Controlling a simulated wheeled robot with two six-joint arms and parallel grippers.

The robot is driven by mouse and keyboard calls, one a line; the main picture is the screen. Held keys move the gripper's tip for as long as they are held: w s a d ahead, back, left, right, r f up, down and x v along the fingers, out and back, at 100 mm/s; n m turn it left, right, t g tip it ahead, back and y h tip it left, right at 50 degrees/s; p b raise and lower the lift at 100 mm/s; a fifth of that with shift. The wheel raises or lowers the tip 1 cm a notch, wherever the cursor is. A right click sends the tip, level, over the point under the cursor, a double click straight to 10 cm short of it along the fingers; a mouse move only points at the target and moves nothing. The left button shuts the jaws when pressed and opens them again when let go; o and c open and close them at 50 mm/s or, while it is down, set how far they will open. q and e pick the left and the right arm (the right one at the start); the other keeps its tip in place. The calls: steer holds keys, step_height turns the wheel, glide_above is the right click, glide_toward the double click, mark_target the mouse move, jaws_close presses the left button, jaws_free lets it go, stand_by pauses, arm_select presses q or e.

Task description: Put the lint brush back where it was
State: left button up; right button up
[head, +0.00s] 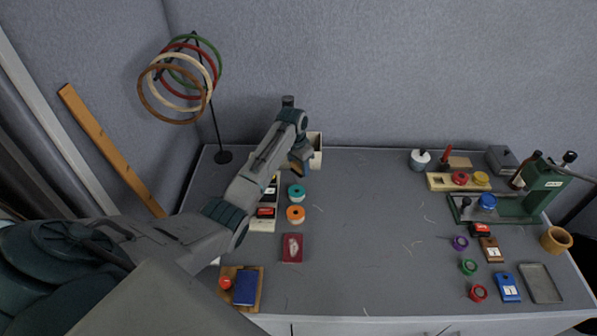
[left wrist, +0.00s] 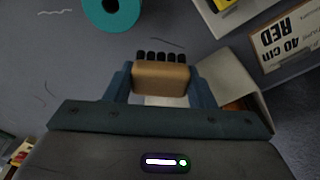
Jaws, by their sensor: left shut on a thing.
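My left gripper (head: 299,160) reaches over the back left of the table. In the left wrist view my left gripper (left wrist: 162,82) is shut on a brown wooden block with a row of black tufts, which looks like the lint brush (left wrist: 160,77). A pale patch shows just below the block between the fingers. In the head view the wrist mostly hides the brush. A cream open box (head: 316,150) stands right beside and behind the gripper; its wall also shows in the left wrist view (left wrist: 228,72). My right gripper is not in view.
A teal spool (head: 296,192) and an orange spool (head: 295,214) stand in front of the gripper. A pale tray (head: 262,226) with small boxes lies left of them. A dark red booklet (head: 292,248) lies nearer. The table's middle is mostly clear; a green press (head: 535,190) stands at right.

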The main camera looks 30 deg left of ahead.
mark_target(298, 173)
arm_select(q)
step_height(298, 173, down, 3)
steer(key=shift+s+p, duration=0.1)
steer(key=shift+p, duration=0.5)
steer(key=shift+f, duration=0.2)
steer(key=shift+f, duration=0.2)
steer(key=o, duration=0.9)
steer(key=shift+o, duration=0.5)
steer(key=shift+r, duration=0.15)
